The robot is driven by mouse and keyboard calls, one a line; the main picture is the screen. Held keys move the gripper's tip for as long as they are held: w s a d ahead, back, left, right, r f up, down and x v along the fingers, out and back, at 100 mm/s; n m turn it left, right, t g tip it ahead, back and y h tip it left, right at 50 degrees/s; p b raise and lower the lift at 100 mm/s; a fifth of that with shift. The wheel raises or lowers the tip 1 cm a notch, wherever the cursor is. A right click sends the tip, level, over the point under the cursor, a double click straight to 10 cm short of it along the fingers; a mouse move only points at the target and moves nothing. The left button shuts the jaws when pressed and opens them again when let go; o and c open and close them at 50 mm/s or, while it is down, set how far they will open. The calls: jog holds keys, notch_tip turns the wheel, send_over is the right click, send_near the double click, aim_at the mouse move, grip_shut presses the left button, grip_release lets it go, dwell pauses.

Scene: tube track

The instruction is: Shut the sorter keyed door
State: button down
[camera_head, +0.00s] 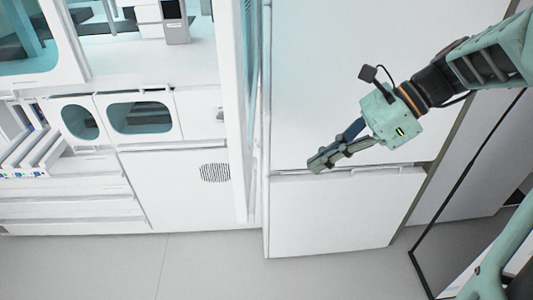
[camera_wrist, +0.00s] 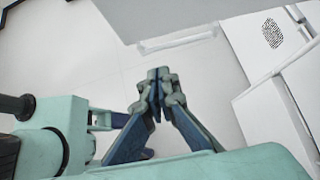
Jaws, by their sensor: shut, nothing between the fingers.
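The sorter looks like a white machine with teal windows on the left of the head view, with a white lower panel (camera_head: 165,190) that has a round-cornered vent. A tall, narrow panel with a teal glass strip (camera_head: 243,70) stands nearly edge-on at its right side. I cannot tell which panel is the keyed door; no key or lock is clear. My gripper (camera_head: 318,163) is shut and empty, in front of a tall white cabinet near the seam between its upper and lower fronts. In the wrist view its fingertips (camera_wrist: 157,75) meet, touching nothing visible.
The tall white cabinet has an upper front (camera_head: 335,80) and a lower front (camera_head: 330,215). Open drawers or racks (camera_head: 35,150) show at far left. A dark-edged panel (camera_head: 440,225) stands at right. The grey floor (camera_head: 200,270) in front is clear.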

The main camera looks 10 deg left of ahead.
jog(key=a+r+p+x, duration=0.1)
jog(key=a+r+x, duration=0.1)
jog(key=x, duration=1)
jog(key=shift+s+a+f, duration=0.15)
jog(key=shift+s+a, duration=0.05)
jog(key=shift+a, duration=0.05)
jog(key=shift+a, duration=0.1)
